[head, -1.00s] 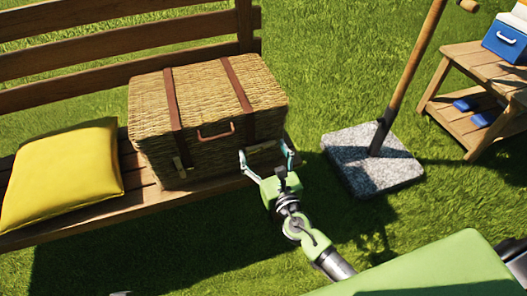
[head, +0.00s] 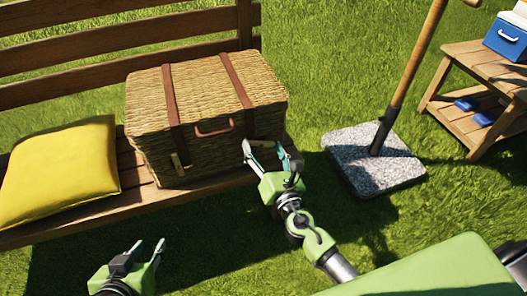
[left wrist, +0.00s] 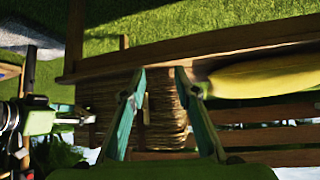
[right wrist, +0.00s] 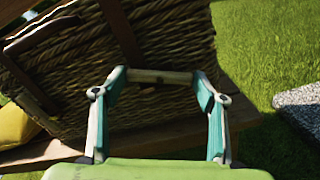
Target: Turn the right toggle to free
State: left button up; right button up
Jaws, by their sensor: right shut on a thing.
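A wicker basket (head: 205,100) with two brown straps stands on the bench. Its right toggle (right wrist: 160,76) is a small wooden bar on the front, below the right strap. It lies crosswise between the fingertips of my right gripper (right wrist: 160,79), which is shut on it by its two ends. In the head view my right gripper (head: 264,146) is at the basket's lower front right, and the fingers partly hide the toggle. The left toggle (head: 178,163) sits upright below the left strap. My left gripper (head: 149,248) is open and empty, in front of the bench, apart from the basket.
A yellow cushion (head: 62,172) lies on the bench (head: 60,222) left of the basket. A stone base (head: 375,160) with a wooden pole stands on the grass to the right. Further right is a wooden side table (head: 480,75) with a blue cooler (head: 505,37).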

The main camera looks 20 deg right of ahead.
jog(key=m+b, duration=0.1)
jog(key=m, duration=0.2)
jog(key=shift+f+m, duration=0.15)
jog(key=shift+m, duration=0.25)
jog(key=m+b, duration=0.1)
jog(key=m, duration=0.4)
jog(key=shift+m+b, duration=0.3)
jog(key=shift+b, duration=0.1)
jog(key=shift+m, duration=1.2)
pick_arm(q)
jog(key=w+d+r+t+h, duration=0.1)
jog(key=w+d+r+t, duration=0.1)
jog(key=r, duration=0.5)
jog(key=w+d+r+t+h, duration=0.1)
jog(key=w+d+r+t, duration=0.1)
jog(key=w+r+t, duration=0.3)
jog(key=shift+w+r+t+h, duration=0.35)
jog(key=shift+r+t, duration=0.55)
jog(key=shift+r, duration=0.75)
pick_arm(e)
jog(key=shift+m, duration=1.4)
jog(key=o, duration=1.1)
